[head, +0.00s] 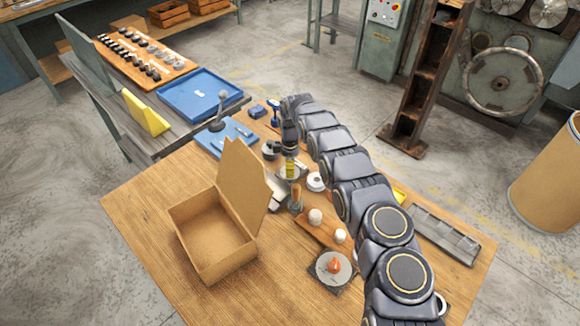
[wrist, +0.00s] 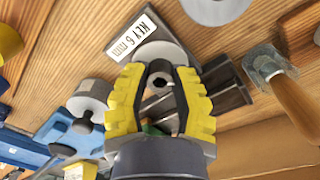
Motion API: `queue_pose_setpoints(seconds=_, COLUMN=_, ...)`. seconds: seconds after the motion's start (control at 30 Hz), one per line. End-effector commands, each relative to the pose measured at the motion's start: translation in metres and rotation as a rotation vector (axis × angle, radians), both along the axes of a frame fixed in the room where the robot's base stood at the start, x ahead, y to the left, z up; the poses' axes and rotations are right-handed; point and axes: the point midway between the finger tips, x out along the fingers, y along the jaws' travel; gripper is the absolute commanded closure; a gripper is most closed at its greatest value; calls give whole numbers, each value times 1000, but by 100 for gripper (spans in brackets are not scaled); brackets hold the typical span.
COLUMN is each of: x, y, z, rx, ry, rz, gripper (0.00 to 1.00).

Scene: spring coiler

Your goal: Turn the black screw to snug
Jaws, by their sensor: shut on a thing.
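My gripper (head: 290,174) points down over the wooden table, among small parts beyond the open cardboard box. In the wrist view its two yellow fingers (wrist: 160,84) are closed around the black screw (wrist: 159,80), whose dark socketed head shows between the fingertips. A pale round disc (wrist: 163,51) lies behind the screw. A grey plate labelled "KEY 6 mm" (wrist: 130,36) is beside the disc. The fingers hide the screw's sides, and I cannot tell how far it is seated. In the head view the screw is hidden by my gripper.
The cardboard box (head: 217,237) stands left with its lid up. A wooden-handled tool (wrist: 293,103) is close to my gripper's right in the wrist view. A pale cylinder (wrist: 90,96) and blue items (wrist: 55,143) are at left. The table's front left is clear.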

Motion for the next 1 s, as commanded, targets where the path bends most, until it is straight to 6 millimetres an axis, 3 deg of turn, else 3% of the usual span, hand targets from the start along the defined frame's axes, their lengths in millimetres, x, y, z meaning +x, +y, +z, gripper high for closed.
queue_pose_setpoints(seconds=0.27, x=-1, y=1, z=-1, rx=0, ry=3, rz=-153, gripper=100)
queue_pose_setpoints(seconds=1.0, x=0, y=1, z=-2, rx=2, ry=1, rz=-847, gripper=100)
